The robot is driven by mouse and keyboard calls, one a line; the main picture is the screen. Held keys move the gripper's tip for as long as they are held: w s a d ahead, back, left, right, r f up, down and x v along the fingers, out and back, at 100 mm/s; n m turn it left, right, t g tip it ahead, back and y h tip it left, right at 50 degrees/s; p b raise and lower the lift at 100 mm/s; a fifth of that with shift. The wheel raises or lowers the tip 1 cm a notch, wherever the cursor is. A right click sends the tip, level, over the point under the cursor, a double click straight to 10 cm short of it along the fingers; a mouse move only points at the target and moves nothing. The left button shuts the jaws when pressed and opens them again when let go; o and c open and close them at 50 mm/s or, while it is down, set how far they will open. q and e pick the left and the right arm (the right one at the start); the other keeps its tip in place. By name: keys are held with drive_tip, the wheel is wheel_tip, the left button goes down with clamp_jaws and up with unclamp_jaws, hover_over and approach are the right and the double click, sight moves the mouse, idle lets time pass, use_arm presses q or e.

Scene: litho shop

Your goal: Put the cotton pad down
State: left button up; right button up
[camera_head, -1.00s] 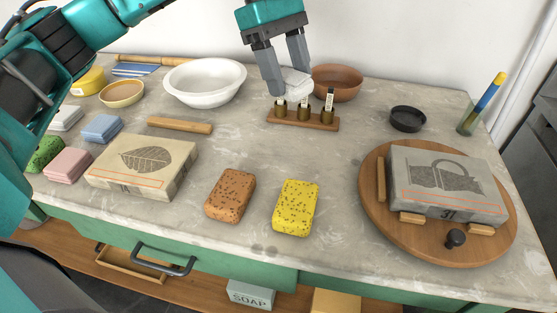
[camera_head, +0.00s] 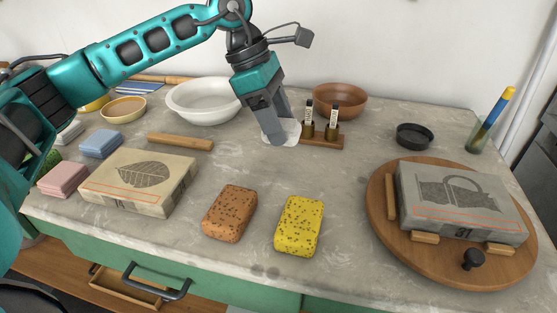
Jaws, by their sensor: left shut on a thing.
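My right gripper is not in view.
A white bowl (camera_head: 203,104) and brown bowl (camera_head: 341,97) stand behind. Orange (camera_head: 230,213) and yellow (camera_head: 299,225) sponges lie in front. The counter (camera_head: 258,172) between is clear.

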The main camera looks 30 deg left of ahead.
use_arm(q)
wheel_tip(320, 180, down, 8)
drive_tip(key=shift+b, duration=0.5)
drive_tip(key=shift+f, duration=0.2)
drive_tip(key=o, duration=0.9)
drive_tip(key=shift+o, duration=0.2)
drive_tip(key=shift+a+r, duration=0.1)
drive_tip(key=shift+r, duration=0.4)
drive_tip(key=p+v, duration=0.1)
drive_tip(key=v, duration=1)
drive_tip(key=shift+r+p, duration=0.2)
drive_tip(key=shift+p, duration=0.15)
drive_tip(key=shift+a, duration=0.1)
